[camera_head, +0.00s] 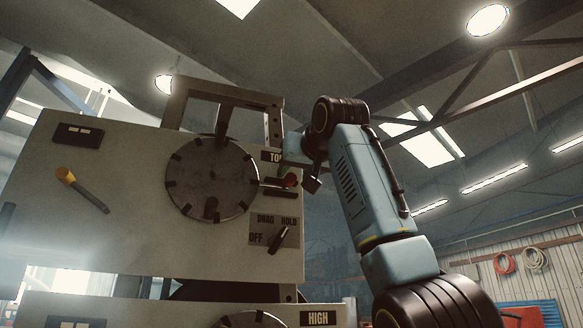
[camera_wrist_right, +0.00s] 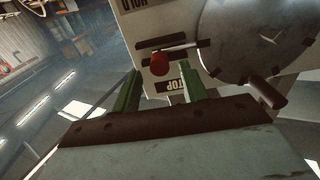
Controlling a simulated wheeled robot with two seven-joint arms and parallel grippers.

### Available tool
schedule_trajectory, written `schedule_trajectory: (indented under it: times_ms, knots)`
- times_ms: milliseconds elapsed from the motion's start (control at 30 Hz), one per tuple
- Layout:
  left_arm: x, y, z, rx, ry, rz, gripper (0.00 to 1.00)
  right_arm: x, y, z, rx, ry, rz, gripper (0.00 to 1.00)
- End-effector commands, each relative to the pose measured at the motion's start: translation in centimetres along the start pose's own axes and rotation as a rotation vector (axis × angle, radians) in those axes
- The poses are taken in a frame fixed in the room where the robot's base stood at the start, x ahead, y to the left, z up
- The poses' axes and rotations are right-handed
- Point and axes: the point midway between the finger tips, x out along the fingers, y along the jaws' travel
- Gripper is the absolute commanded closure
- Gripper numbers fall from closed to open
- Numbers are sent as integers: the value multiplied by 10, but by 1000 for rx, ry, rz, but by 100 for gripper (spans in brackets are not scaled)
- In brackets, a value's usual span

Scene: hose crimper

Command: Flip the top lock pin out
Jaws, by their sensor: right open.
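The top lock pin is a thin pin with a red knob (camera_head: 290,180) on the right edge of the upper panel, just below the partly hidden TOP label. In the right wrist view the red knob (camera_wrist_right: 159,63) shows near the tips of the two green fingers, with its thin pin running to the right. My right gripper (camera_head: 305,172) is at the panel's right edge beside the knob. In its wrist view the gripper (camera_wrist_right: 160,76) is open, one finger on each side of the knob in the picture. I cannot tell whether either finger touches it. My left gripper is not in view.
The upper panel (camera_head: 120,232) carries a large round dial (camera_head: 211,178), a yellow-tipped lever (camera_head: 80,189) and a DRAG/HOLD/OFF switch (camera_head: 277,239). A metal frame (camera_head: 234,95) stands on top. A lower panel (camera_head: 180,311) with a HIGH label sits below. Space right of the panel holds my right arm.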

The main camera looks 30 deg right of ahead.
Motion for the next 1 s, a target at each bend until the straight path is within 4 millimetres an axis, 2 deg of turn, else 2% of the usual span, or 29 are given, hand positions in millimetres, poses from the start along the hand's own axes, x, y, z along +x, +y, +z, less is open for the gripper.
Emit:
schedule_trajectory:
  times_ms: [33,100,167,300,567,667,900,1000]
  knots:
    - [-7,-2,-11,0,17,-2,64,8,0,-2,0,-3,1,56]
    - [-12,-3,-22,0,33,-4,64,18,0,-2,0,-3,1,56]
    - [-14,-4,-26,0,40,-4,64,24,0,-2,0,-1,1,56]
    - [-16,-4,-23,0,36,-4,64,31,0,0,0,0,1,56]
    - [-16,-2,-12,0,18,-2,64,32,0,0,0,1,1,56]
    - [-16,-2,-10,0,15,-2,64,32,0,0,0,0,1,67]
    - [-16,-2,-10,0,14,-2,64,32,0,0,0,0,1,98]
    - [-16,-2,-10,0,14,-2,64,32,0,0,0,1,1,100]
